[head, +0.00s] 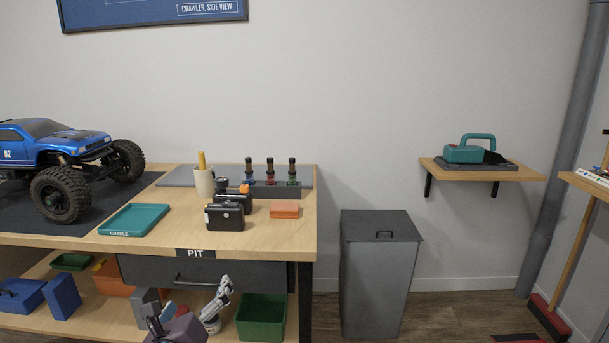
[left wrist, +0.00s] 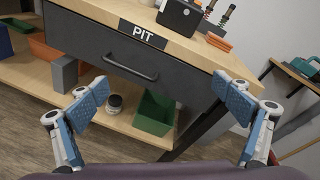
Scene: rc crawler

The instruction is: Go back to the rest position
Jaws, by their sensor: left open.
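My left gripper (head: 187,304) is at the bottom of the head view, in front of the workbench's drawer and lower shelf. In the left wrist view its two blue-padded fingers (left wrist: 163,110) stand wide apart with nothing between them. The grey drawer (left wrist: 125,62) marked PIT is beyond the fingers and looks shut. My right gripper is in neither view.
The workbench (head: 262,240) carries a blue crawler (head: 65,150), a teal tray (head: 135,219), black battery-like packs (head: 225,216) and an orange block (head: 284,208). A green bin (head: 262,318) is on the lower shelf.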

